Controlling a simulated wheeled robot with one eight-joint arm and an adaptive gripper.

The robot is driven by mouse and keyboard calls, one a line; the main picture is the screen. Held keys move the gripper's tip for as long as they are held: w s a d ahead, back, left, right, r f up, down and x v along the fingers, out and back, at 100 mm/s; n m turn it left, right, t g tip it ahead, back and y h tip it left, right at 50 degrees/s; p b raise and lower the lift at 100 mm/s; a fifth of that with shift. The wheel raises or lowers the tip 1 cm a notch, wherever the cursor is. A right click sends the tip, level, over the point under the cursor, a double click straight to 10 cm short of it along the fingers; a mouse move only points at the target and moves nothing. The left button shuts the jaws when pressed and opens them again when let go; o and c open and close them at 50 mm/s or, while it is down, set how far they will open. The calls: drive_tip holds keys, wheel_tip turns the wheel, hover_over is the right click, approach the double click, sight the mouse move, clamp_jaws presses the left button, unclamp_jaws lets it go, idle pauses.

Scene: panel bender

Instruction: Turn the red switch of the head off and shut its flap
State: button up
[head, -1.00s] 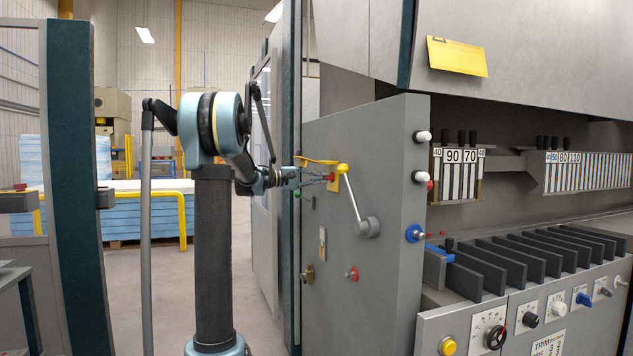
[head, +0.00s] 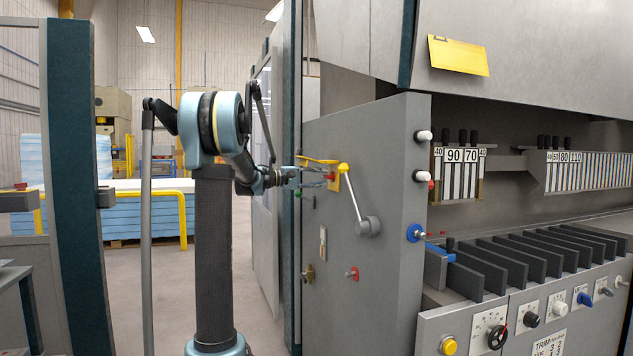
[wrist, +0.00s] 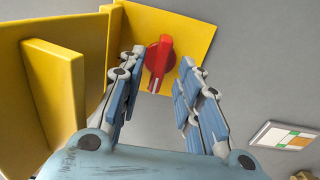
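The red switch (wrist: 159,62) sits on a yellow plate (wrist: 178,28) on the grey head panel. In the wrist view its grip bar stands nearly upright, tilted slightly, with a pale mark at its lower end. The yellow flap (wrist: 58,88) stands open, sticking out from the panel at the left; in the head view the flap (head: 318,160) shows above the fingers. My gripper (wrist: 160,75) is open, its two fingers on either side of the switch. I cannot tell whether they touch it. In the head view my gripper (head: 326,178) is close to the switch.
A lever with a yellow ball (head: 344,168) and grey hub (head: 368,226) is just right of the switch. A smaller red knob (head: 352,273) and a brass-coloured fitting (head: 309,273) are lower on the panel. Clear floor lies left of the panel.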

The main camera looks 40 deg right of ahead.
drive_tip(key=v, duration=1.2)
